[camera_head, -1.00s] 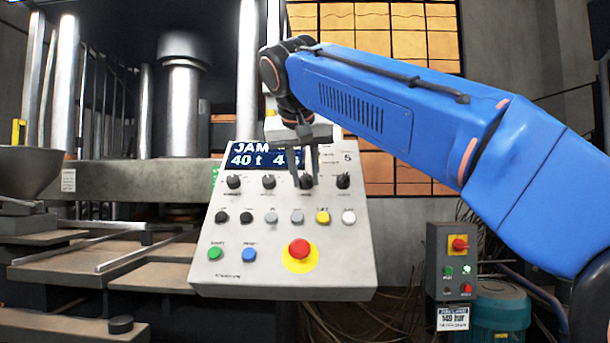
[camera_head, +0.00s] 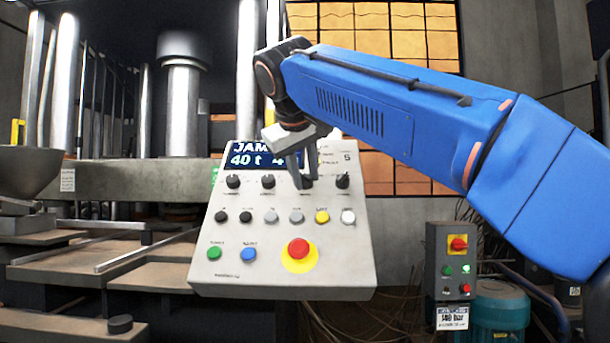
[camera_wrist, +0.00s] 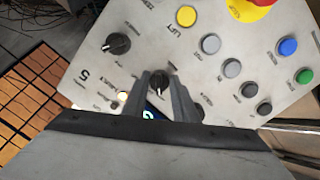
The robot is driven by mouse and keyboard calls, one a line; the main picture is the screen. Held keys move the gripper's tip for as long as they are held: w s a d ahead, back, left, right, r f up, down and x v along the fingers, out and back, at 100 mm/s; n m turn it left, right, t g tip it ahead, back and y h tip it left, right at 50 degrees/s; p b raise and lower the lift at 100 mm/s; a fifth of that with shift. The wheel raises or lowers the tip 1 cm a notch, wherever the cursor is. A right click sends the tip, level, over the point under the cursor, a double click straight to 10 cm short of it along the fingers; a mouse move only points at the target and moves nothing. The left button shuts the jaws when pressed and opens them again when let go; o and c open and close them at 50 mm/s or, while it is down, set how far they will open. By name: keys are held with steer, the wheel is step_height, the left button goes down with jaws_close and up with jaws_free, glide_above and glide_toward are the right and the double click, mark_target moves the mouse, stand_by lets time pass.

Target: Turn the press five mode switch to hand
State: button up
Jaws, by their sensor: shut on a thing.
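The sloped grey press panel (camera_head: 335,265), marked 5, carries a row of black rotary knobs below a screen reading JAM and 40 t. My gripper (camera_head: 303,182) reaches down to the third knob from the left (camera_head: 309,182) and is shut on it. In the wrist view the fingertips (camera_wrist: 163,85) close around this knob (camera_wrist: 158,84), whose white pointer mark shows. The fingers hide part of the screen and the knob's lettering is too blurred to read. The rightmost knob (camera_head: 342,181) stands free beside it.
Below the knobs are a row of round buttons, green and blue buttons, and a red emergency stop (camera_head: 299,250) on yellow. A small grey box (camera_head: 451,260) with a red switch stands at the right. The press (camera_head: 110,174) is behind at the left.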

stand_by(0.3)
steer(key=o, duration=1)
steer(key=shift+o, duration=0.2)
steer(key=v, duration=1.7)
steer(key=shift+s+r, duration=0.1)
